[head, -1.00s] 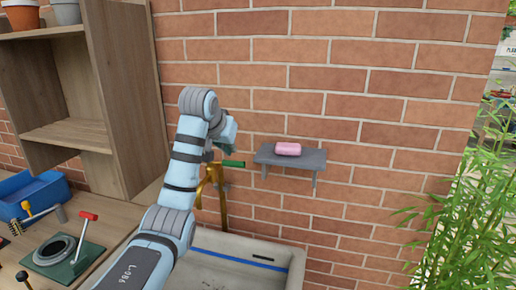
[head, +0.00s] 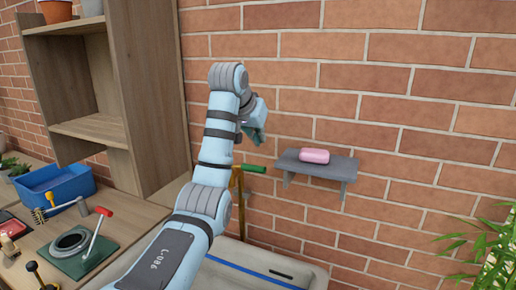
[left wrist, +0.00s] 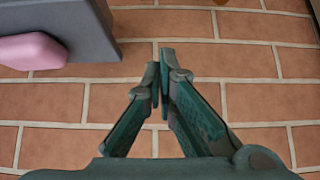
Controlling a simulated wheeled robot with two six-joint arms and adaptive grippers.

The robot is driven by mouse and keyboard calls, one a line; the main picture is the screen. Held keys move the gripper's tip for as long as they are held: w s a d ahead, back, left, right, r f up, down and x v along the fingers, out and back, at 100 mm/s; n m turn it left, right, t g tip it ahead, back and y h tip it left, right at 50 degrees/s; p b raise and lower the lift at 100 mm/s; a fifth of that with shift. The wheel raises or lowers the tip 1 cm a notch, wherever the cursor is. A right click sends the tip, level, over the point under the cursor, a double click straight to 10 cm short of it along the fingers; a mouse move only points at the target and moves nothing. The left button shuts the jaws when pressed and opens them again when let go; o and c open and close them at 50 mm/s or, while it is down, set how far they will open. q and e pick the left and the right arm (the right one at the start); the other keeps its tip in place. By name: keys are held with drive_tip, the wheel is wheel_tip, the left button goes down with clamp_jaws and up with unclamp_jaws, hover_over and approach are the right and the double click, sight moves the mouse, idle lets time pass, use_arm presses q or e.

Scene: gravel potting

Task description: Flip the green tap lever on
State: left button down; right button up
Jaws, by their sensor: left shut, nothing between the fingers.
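The green tap lever (head: 255,168) sticks out to the right from the top of the brass tap (head: 237,184), in front of the brick wall. My left arm hides part of the tap. My left gripper (head: 259,138) is a little above the lever in the head view, apart from it in the picture. In the left wrist view its two green fingers (left wrist: 161,68) are shut with nothing between them, against a background of bricks. The lever cannot be made out in that view. My right gripper is not in view.
A grey wall shelf (head: 340,166) with a pink soap bar (head: 315,156) is just right of the lever. A stone sink (head: 300,270) lies below. A wooden shelf unit (head: 145,90) stands left of my arm. A blue bin (head: 75,183) and a red-handled tool (head: 103,211) are on the bench.

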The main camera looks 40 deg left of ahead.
sight(246, 168)
use_arm(q)
wheel_tip(246, 168, down, 7)
drive_tip(key=w, duration=0.1)
drive_tip(key=shift+a, duration=0.2)
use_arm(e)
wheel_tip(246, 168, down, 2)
use_arm(q)
drive_tip(key=shift+w+r, duration=0.1)
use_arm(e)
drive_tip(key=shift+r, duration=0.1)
